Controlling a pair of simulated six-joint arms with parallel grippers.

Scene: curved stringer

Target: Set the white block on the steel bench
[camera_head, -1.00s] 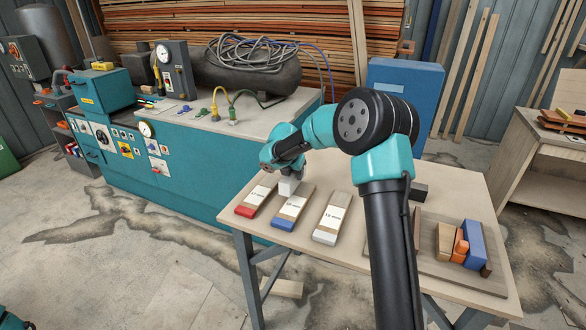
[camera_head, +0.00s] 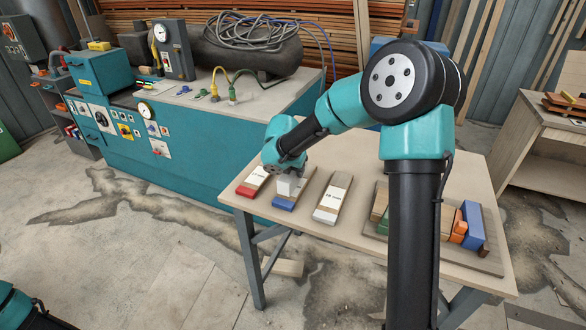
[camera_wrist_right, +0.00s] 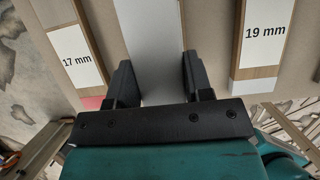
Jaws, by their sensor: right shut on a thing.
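My right gripper (camera_head: 291,175) points down over the wooden worktable and is shut on the white block (camera_head: 287,186). In the right wrist view the white block (camera_wrist_right: 150,45) shows as a pale face between the two fingers (camera_wrist_right: 156,68). The block covers most of the middle, blue-ended sample board (camera_head: 284,204); I cannot tell whether it touches it. The teal bench (camera_head: 200,152) with a grey top (camera_head: 262,103) stands behind and left of the worktable. My left gripper is out of view.
A red-ended board (camera_head: 254,182) and a white-ended board (camera_head: 333,198) flank the block. A tray (camera_head: 485,264) with coloured blocks sits at the right.

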